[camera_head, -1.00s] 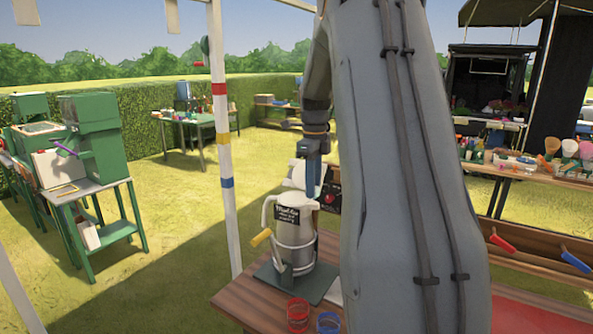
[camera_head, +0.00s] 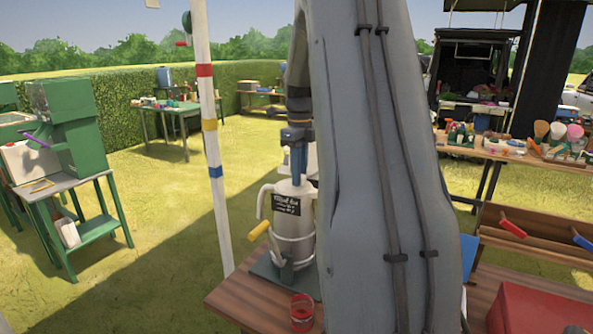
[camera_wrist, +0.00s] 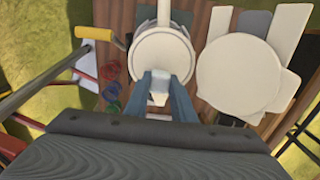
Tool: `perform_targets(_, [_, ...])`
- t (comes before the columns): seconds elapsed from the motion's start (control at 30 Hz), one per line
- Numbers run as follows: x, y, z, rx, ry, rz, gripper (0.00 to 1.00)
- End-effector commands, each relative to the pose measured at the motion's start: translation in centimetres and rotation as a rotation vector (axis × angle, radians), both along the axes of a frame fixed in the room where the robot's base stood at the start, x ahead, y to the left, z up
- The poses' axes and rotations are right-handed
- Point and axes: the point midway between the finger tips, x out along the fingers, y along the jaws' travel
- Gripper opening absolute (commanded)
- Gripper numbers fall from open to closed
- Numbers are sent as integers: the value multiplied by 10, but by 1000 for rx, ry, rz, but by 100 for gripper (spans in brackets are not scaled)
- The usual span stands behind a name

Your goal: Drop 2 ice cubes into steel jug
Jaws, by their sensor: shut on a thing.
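The steel jug (camera_head: 293,240), pale grey with a dark label, stands upright on a dark mat on the wooden table in the head view. In the wrist view the jug's round top (camera_wrist: 165,48) lies just beyond my fingertips, its handle pointing up the picture. My gripper (camera_wrist: 159,84) is shut on a small pale block, which looks like an ice cube (camera_wrist: 158,98). In the head view my gripper (camera_head: 298,178) hangs just above the jug's top. I cannot tell whether the cube is over the opening. The inside of the jug is hidden.
A yellow-handled tool (camera_head: 258,230) is beside the jug. A white round object (camera_wrist: 238,75) lies right of the jug in the wrist view. A striped pole (camera_head: 210,140) rises on the left. My arm hides much of the table.

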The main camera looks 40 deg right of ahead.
Motion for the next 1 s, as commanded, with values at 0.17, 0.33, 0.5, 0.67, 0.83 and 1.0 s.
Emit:
perform_targets(0.17, [1,1,-16,0,0,2,2])
perform_targets(0.33, [1,2,-17,0,0,4,2])
perform_targets(0.5, [1,2,-17,0,0,4,31])
perform_targets(0.67, [1,2,-17,0,0,4,44])
perform_targets(0.83, [1,2,-16,0,0,4,44])
perform_targets(1.0, [2,1,-2,-2,-3,4,44])
